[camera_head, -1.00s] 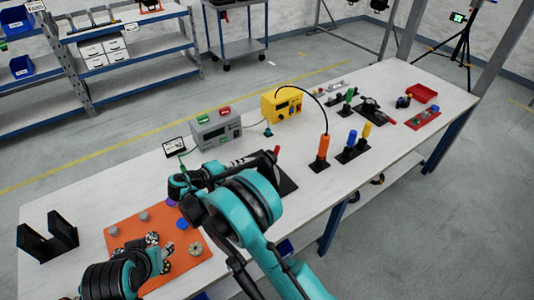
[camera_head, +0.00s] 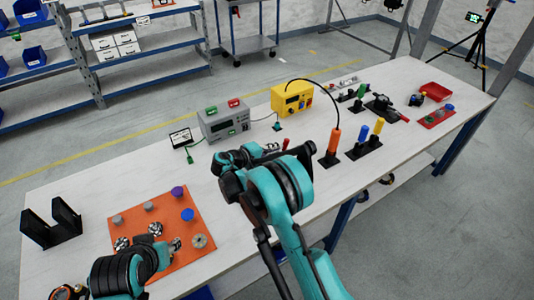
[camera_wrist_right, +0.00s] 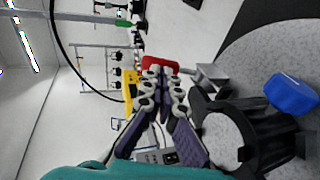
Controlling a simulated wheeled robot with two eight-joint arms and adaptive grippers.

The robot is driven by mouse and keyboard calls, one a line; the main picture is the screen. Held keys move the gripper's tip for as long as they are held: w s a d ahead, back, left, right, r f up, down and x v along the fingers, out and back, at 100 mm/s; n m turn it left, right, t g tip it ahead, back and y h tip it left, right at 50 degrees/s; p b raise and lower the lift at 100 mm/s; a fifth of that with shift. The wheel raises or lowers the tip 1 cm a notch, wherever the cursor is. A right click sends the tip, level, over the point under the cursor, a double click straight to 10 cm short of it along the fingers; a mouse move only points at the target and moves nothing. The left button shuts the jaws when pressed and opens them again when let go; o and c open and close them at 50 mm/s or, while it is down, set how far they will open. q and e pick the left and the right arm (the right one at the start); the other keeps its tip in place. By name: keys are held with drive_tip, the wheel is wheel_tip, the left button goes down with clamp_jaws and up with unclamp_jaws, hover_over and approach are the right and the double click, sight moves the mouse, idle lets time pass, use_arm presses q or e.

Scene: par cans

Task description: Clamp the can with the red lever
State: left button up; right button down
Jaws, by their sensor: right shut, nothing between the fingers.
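The red lever (camera_head: 285,145) stands up just beyond my right gripper (camera_head: 273,148) in the head view, with its base mostly hidden by my arm. In the right wrist view the red lever (camera_wrist_right: 160,64) shows right at the tips of my right gripper (camera_wrist_right: 158,78). The fingers are together and hold nothing; I cannot tell whether they touch the lever. Beside it are a grey metal bracket (camera_wrist_right: 211,74), a black fixture (camera_wrist_right: 255,130) and a blue part (camera_wrist_right: 292,93). I cannot make out the can for certain. My left gripper (camera_head: 174,243) is over the orange board, too small to judge.
The orange board (camera_head: 180,215) holds several small parts. A black stand (camera_head: 50,222) is at the left. A grey box (camera_head: 224,122) and a yellow box (camera_head: 292,99) stand behind my right gripper. An orange handle (camera_head: 334,142) and other black-based fixtures are to the right.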

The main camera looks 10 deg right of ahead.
drive_tip(key=shift+w+d+f, duration=0.2)
drive_tip(key=shift+w+d, duration=0.1)
drive_tip(key=shift+d, duration=0.2)
drive_tip(key=shift+r, duration=0.1)
drive_tip(key=shift+d, duration=0.1)
drive_tip(key=shift+d+y, duration=0.1)
drive_tip(key=shift+y, duration=0.3)
